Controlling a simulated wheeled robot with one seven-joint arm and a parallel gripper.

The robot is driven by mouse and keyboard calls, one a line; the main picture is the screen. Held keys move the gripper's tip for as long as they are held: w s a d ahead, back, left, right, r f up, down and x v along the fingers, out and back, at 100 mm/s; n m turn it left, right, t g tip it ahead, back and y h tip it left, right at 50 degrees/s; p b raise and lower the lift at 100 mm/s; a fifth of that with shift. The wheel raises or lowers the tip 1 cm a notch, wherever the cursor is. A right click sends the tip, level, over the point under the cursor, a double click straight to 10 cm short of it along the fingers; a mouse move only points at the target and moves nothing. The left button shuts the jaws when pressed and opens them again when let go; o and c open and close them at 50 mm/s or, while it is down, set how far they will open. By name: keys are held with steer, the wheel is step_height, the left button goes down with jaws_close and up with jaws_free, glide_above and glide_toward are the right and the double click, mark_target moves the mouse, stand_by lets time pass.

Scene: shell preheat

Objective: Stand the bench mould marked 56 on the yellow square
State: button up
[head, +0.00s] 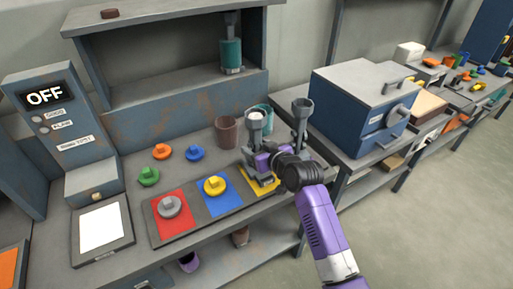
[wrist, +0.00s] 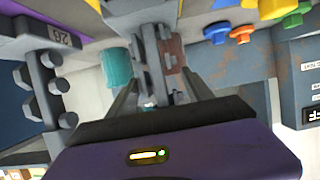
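A grey bench mould (head: 255,120) with a round cup on top stands upright at the yellow square (head: 272,188). My gripper (head: 262,160) is at this mould. In the wrist view, my gripper's fingers (wrist: 157,88) close in on both sides of its grey body (wrist: 152,60). Its mark is hidden, and I cannot tell whether its base rests on the square or is just above it. A second grey mould (head: 302,118) stands to the right; in the wrist view it (wrist: 40,85) bears a tilted number resembling 26.
A red square (head: 160,225) and a blue square (head: 228,205) hold grey and yellow knobbed pieces. A brown cup (head: 227,132) and a teal cup (head: 265,112) stand close behind the held mould. A blue oven (head: 350,110) stands right.

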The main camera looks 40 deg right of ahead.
steer(key=shift+o, duration=0.8)
steer(key=shift+r, duration=0.2)
steer(key=v, duration=1.2)
steer(key=s+a+f+n, duration=0.1)
steer(key=s+a+f, duration=0.2)
steer(key=s+a, duration=0.4)
steer(key=s+a+f, duration=0.3)
steer(key=s+a, duration=0.3)
steer(key=s, duration=0.2)
steer(key=s+a+r+n+t+y, duration=0.1)
steer(key=s+a+r+y, duration=0.1)
steer(key=s, duration=0.5)
steer(key=s+a+r+n+y, duration=0.1)
steer(key=s+a+r, duration=0.3)
steer(key=s+a, duration=0.3)
steer(key=shift+s+t+y, duration=0.4)
